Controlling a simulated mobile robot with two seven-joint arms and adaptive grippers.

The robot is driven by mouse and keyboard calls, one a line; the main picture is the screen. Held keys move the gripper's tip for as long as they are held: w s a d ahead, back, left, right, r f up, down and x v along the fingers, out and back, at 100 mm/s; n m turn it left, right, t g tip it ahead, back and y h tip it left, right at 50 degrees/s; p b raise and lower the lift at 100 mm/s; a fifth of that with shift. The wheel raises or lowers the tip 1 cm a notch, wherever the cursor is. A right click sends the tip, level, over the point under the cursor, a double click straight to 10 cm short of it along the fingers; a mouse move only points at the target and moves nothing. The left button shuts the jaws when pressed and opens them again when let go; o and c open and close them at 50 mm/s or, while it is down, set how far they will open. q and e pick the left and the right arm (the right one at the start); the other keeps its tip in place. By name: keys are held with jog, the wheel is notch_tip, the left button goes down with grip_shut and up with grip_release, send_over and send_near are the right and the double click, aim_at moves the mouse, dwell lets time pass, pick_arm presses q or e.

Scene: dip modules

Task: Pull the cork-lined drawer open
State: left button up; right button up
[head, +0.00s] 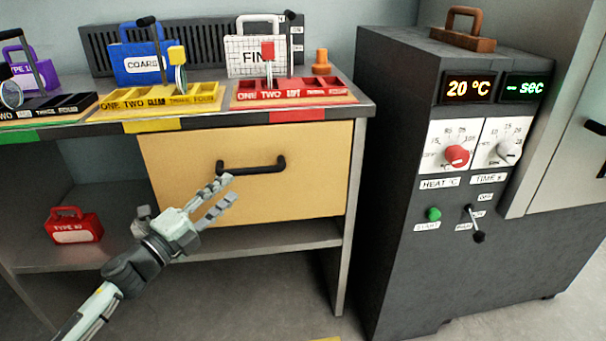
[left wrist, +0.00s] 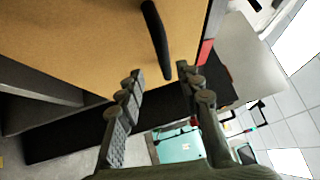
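The drawer (head: 285,193) has a tan, cork-coloured front and sits shut under the bench top. Its black bar handle (head: 251,165) is on the front's upper middle. My left gripper (head: 224,190) is open, just in front of the drawer and below the handle's left end. In the left wrist view, the handle (left wrist: 158,40) lies ahead of the two spread fingers (left wrist: 158,78), with nothing between the fingertips. I cannot tell whether a finger touches the handle. The drawer front (left wrist: 95,40) fills the upper left there. My right gripper is not in view.
The bench top carries a yellow tray (head: 160,103), a red tray (head: 295,93), a blue case (head: 135,65) and a white case (head: 250,57). A red case (head: 73,226) stands on the lower shelf. A dark grey oven (head: 400,180) stands right of the bench.

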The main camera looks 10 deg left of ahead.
aim_at(252, 174)
pick_arm(q)
jog(key=shift+w+d+r+m+h, duration=0.25)
jog(key=shift+w+d+r+m, duration=0.1)
jog(key=shift+w+d, duration=0.25)
jog(key=shift+w+d+r+m+h, duration=0.25)
jog(key=shift+w+d+m, duration=0.15)
jog(key=shift+d, duration=0.2)
jog(key=x, duration=0.3)
jog(key=shift+w+d+f+p, duration=0.1)
jog(key=shift+w+d+p, duration=0.05)
jog(key=shift+w+p, duration=0.25)
jog(key=shift+x, duration=0.8)
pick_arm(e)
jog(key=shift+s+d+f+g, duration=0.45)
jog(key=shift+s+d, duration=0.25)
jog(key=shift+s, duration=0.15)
pick_arm(q)
jog(key=shift+d+f, duration=0.1)
jog(key=shift+c, duration=0.6)
grip_shut()
